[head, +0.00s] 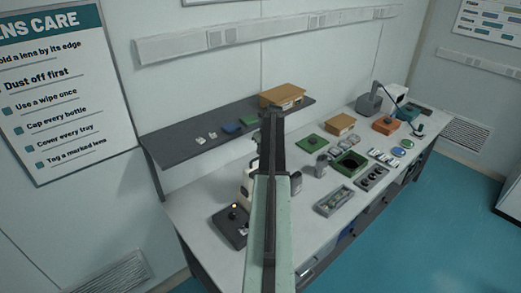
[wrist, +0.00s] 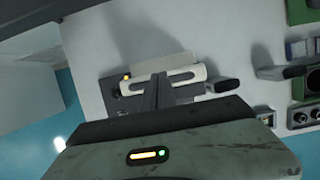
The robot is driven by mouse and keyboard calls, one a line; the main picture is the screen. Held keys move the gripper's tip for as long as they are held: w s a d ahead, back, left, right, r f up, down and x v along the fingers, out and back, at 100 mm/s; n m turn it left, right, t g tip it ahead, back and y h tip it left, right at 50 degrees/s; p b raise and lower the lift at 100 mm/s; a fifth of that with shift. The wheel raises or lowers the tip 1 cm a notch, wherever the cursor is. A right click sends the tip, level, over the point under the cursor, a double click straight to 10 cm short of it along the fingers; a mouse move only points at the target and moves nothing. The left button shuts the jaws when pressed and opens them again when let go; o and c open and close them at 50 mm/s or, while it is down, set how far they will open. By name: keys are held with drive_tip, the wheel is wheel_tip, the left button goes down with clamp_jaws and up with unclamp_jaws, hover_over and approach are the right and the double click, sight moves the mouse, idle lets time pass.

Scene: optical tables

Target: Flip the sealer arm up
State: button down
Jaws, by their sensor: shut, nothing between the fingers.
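The sealer stands at the near left end of the table, with a dark base (head: 229,232) and a small orange lamp. Its cream arm (head: 248,184) shows just left of my arm, which hides part of it. In the wrist view the cream sealer arm (wrist: 188,75) is a slotted bar running across the picture, beside the orange lamp and dark base (wrist: 112,84). My gripper (wrist: 159,78) is shut and empty, its dark fingers overlapping the bar in this view. I cannot tell whether they touch.
Dark bottle-like things (head: 296,183) stand right of my arm. A wall shelf (head: 187,146) with small boxes hangs behind. Bare white tabletop (head: 203,203) lies left of the sealer.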

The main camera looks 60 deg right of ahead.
drive_tip(key=s+a+r, duration=0.1)
drive_tip(key=s+a, duration=0.3)
drive_tip(key=s, duration=0.9)
drive_tip(key=shift+r+b, duration=0.2)
drive_tip(key=shift+b, duration=0.1)
drive_tip(key=shift+s+a, duration=0.1)
